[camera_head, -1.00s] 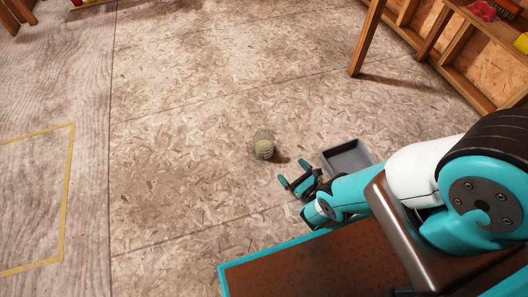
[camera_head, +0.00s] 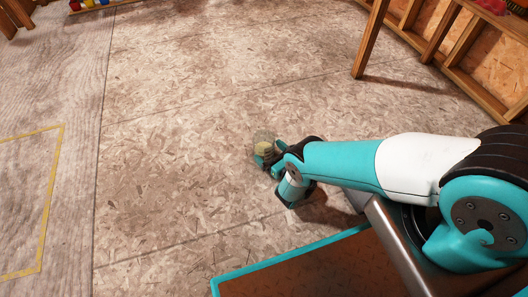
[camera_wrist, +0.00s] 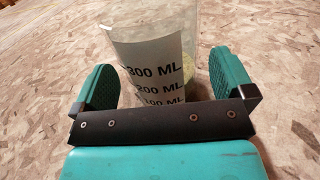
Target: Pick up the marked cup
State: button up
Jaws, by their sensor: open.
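The marked cup (camera_wrist: 150,50) is a clear, see-through measuring cup with a white label reading 300, 200 and 100 ML. Yellowish contents show low inside it. It stands upright on the floor, and its top runs out of the wrist view. In the head view the cup (camera_head: 264,137) is partly covered by my gripper (camera_head: 268,158). In the wrist view my gripper (camera_wrist: 163,65) is open, with one teal finger on each side of the cup's lower part. Gaps show between cup and fingers. The cup's base is hidden behind the dark gripper bar.
The chipboard floor (camera_head: 180,120) around the cup is clear. A wooden leg (camera_head: 370,38) and wooden shelving (camera_head: 465,60) stand at the upper right. Small coloured items (camera_head: 88,4) sit at the top left. A yellow line (camera_head: 50,200) marks the floor at left.

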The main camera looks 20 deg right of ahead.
aim_at(258, 140)
jog(key=shift+w+a+f+b, duration=0.2)
jog(key=shift+w+b, duration=0.3)
jog(key=shift+w, duration=0.05)
jog(key=shift+w+a+f+b, duration=0.15)
jog(key=shift+w+a+b, duration=0.05)
jog(key=shift+w+b, duration=0.3)
jog(key=shift+w+a+r+b, duration=0.15)
jog(key=shift+w+r+b, duration=0.15)
jog(key=shift+w, duration=0.1)
jog(key=c, duration=1)
jog(key=shift+r+p, duration=0.25)
jog(key=shift+p, duration=0.05)
